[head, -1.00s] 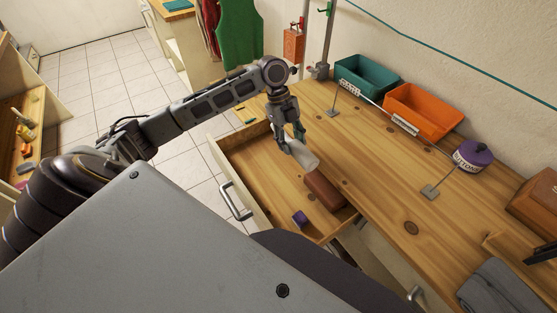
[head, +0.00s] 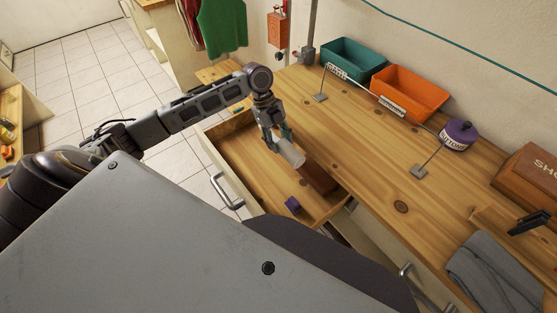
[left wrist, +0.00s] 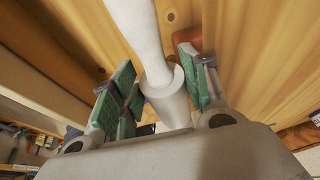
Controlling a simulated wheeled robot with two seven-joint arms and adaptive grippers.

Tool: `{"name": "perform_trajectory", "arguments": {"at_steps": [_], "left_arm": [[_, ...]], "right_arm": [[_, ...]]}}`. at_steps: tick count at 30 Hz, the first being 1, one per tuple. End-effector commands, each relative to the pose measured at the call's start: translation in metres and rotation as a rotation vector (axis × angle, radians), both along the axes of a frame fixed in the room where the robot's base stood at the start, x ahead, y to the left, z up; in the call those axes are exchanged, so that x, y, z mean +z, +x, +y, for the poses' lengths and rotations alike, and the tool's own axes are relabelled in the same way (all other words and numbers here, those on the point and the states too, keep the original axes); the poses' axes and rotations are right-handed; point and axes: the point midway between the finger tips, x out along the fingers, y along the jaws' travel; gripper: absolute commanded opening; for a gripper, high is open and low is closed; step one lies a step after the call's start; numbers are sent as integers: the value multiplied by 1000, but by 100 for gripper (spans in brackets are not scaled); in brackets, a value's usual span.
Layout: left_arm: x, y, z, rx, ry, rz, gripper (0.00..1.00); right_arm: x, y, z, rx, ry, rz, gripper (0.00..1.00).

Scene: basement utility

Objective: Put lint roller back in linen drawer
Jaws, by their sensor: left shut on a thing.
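My left gripper (head: 278,138) is shut on the lint roller (head: 291,153), a pale white cylinder, and holds it over the open wooden drawer (head: 240,153). In the left wrist view, the lint roller (left wrist: 138,28) points away between the green-padded fingers of my left gripper (left wrist: 160,90). Whether the roller touches anything below is not clear. Inside the drawer, a reddish-brown block (head: 318,180) lies along the side nearest the worktop, partly hidden by the roller. A small purple item (head: 292,205) lies near the drawer's corner.
The wooden worktop (head: 370,160) is beside the drawer and largely clear in the middle. A teal bin (head: 350,62), an orange bin (head: 410,95), a purple-lidded pot (head: 458,135) and a thin rail stand along the back. Folded grey cloth (head: 490,270) lies at the right.

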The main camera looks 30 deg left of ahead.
Motion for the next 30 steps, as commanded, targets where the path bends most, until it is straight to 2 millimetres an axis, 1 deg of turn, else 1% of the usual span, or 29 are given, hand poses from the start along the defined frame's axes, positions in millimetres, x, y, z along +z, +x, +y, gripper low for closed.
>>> {"name": "perform_trajectory", "arguments": {"at_steps": [1, 6, 9, 12, 17, 24, 27, 30], "left_arm": [[-10, -1, 0, 1, 0, 4, 19], [-37, 0, 0, 1, 0, 2, 19], [-52, -1, 0, 1, -1, 3, 19], [-64, 0, 0, 1, 0, 0, 19], [-72, 1, 0, 0, 0, -1, 19], [-73, 0, 0, 0, 0, -1, 19], [-74, 0, 0, 0, 0, 0, 19], [-78, 0, 0, 1, -1, 1, 19]], "right_arm": [[0, 2, 0, 0, 1, -3, 40], [0, 6, 0, 0, 0, -6, 40], [0, 5, 0, 0, 0, -6, 40], [0, 5, 0, 0, 0, -6, 40], [-1, 1, 0, 0, 0, -1, 40], [-1, -11, 0, 1, -1, 11, 40], [-1, -13, 0, 1, 0, 14, 40], [-2, -12, 0, 1, -1, 13, 40]]}}
